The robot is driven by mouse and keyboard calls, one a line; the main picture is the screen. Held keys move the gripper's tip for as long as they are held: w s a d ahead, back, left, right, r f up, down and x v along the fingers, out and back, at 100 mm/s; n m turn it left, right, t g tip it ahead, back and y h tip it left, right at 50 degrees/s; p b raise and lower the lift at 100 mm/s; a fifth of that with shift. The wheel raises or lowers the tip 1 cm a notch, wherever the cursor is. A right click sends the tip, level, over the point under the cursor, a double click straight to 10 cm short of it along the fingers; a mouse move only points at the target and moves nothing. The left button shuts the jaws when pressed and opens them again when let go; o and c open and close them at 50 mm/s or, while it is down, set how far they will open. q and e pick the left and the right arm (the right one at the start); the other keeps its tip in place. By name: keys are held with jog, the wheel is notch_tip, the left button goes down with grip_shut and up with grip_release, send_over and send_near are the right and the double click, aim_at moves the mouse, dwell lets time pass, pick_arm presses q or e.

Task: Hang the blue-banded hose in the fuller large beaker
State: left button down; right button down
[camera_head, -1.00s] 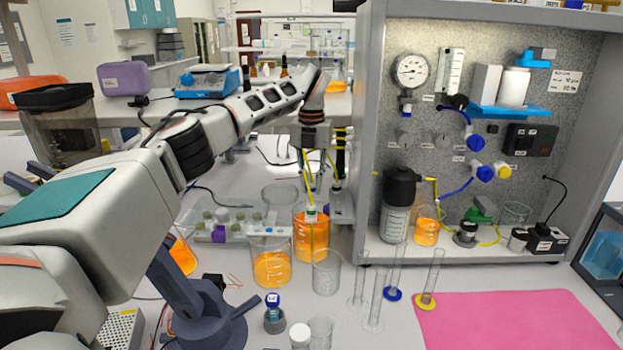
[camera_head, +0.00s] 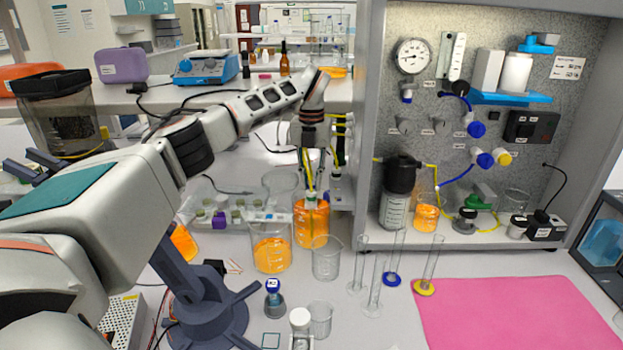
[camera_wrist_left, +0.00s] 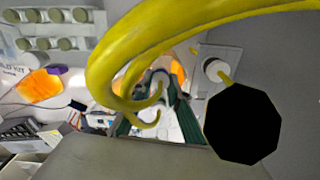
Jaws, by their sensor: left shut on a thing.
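The yellow hose (camera_head: 308,176) hangs from my left gripper (camera_head: 314,172), which is shut on it. In the left wrist view the hose (camera_wrist_left: 115,58) loops large across the picture, close to the gripper (camera_wrist_left: 160,103). Its lower part reaches the mouth of the fuller large beaker (camera_head: 311,232), whose orange liquid stands higher than in the large beaker (camera_head: 271,256) to its left. A pale fitting shows on the hose near the rim. My right gripper is out of view.
An empty glass beaker (camera_head: 326,262) and several slender cylinders stand in front and to the right. A vial rack (camera_head: 245,213) is behind on the left. The rig's grey cabinet wall (camera_head: 368,120) rises close right of the gripper. The pink mat (camera_head: 510,315) is clear.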

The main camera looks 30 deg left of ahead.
pick_arm(q)
jog(key=shift+f, duration=0.2)
dwell(0.6)
jog(key=c, duration=1.8)
grip_release()
jog(key=shift+c, duration=0.2)
notch_tip(320, 180, up, 12)
